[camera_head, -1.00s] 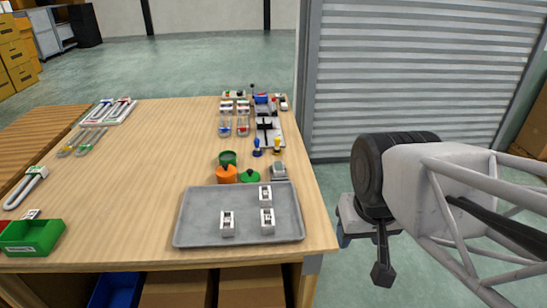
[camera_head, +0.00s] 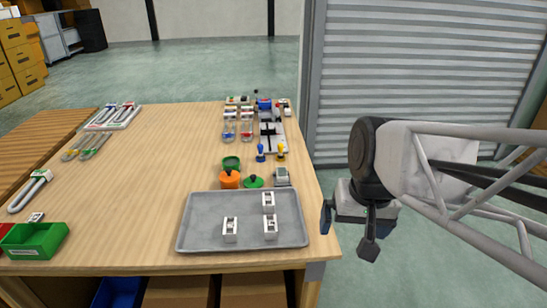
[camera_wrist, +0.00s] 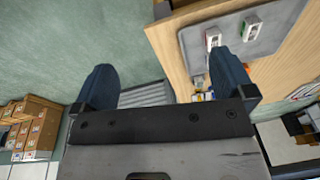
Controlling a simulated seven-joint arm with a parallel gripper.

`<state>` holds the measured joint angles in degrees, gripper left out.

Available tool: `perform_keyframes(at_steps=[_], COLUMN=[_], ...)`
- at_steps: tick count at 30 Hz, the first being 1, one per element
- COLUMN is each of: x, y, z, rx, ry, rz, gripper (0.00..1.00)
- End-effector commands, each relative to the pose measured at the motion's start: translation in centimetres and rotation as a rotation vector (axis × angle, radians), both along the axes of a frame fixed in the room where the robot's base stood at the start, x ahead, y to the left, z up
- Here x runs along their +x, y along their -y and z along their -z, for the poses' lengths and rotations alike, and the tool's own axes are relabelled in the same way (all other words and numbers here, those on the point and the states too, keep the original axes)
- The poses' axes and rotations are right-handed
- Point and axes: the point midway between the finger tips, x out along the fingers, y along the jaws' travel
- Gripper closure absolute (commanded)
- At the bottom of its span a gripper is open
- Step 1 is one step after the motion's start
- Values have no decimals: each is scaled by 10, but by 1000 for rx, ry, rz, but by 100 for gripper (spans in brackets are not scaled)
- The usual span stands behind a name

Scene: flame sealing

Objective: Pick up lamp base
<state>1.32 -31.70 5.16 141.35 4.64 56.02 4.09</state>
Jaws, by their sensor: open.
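Near the table's right front stand an orange round pot with a dark knob (camera_head: 229,179), a green cup (camera_head: 231,163) and a low green piece with a knob (camera_head: 254,182). None is clearly marked as the lamp base, so I cannot tell for sure which one it is. My gripper (camera_head: 347,232) is open and empty, off the table's right edge, to the right of the grey tray (camera_head: 200,205) and well apart from these pieces. In the wrist view its two blue fingers (camera_wrist: 165,75) are spread with nothing between them.
The grey tray holds three white blocks (camera_head: 270,228). A small grey device (camera_head: 282,176) and blue and yellow stamp-like pieces (camera_head: 281,152) stand behind it. A green bin (camera_head: 35,240) is front left. The table's middle is clear.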

Motion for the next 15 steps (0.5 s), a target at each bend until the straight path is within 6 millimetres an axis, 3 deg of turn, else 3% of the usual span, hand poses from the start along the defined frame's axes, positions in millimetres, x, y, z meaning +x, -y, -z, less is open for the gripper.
perform_keyframes(at_steps=[15], x=[99], y=[-16], z=[3], rx=[229], ry=[-192], rz=[261], gripper=[0])
